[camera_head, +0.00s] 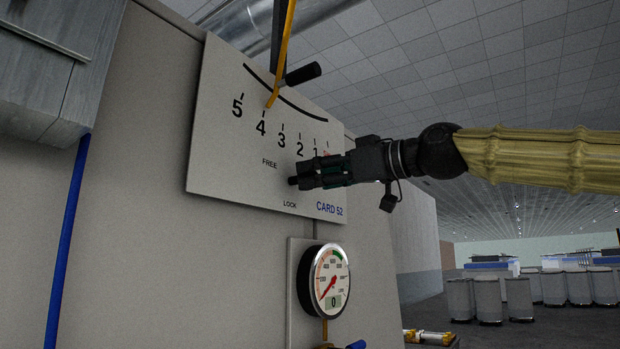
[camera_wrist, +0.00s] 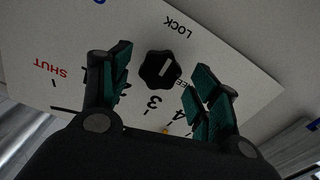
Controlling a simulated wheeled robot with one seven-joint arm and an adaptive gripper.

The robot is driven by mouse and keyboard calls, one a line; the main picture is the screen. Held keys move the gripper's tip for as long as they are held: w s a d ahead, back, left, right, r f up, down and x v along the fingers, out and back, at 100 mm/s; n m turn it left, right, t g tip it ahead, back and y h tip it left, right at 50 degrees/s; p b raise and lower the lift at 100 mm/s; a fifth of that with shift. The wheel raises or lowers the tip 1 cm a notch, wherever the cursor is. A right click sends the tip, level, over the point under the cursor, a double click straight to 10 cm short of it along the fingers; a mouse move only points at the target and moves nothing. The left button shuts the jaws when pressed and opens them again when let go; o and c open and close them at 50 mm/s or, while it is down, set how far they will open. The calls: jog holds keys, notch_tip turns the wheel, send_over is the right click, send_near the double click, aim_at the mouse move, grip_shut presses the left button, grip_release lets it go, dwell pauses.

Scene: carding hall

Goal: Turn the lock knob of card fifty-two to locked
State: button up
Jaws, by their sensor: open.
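The card fifty-two plate (camera_head: 225,165) is a pale panel with a scale and the words FREE, LOCK and CARD 52. In the wrist view its lock knob (camera_wrist: 152,76) is black and lobed with a short white mark, which slants; I cannot tell which word it points to. The words LOCK (camera_wrist: 178,27) and FREE lie near it. My gripper (camera_wrist: 162,62) is open, its green-padded fingers on either side of the knob with gaps showing. In the head view my gripper (camera_head: 318,174) is at the plate and mostly hides the knob.
A yellow pointer (camera_head: 282,52) with a black handle (camera_head: 303,74) hangs over the scale near 4, above my gripper. A round gauge (camera_head: 327,283) sits below the plate. A blue pipe (camera_head: 67,245) runs down at left. Several grey cans (camera_head: 489,300) stand far right.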

jog(key=v, duration=0.9)
dwell(0.3)
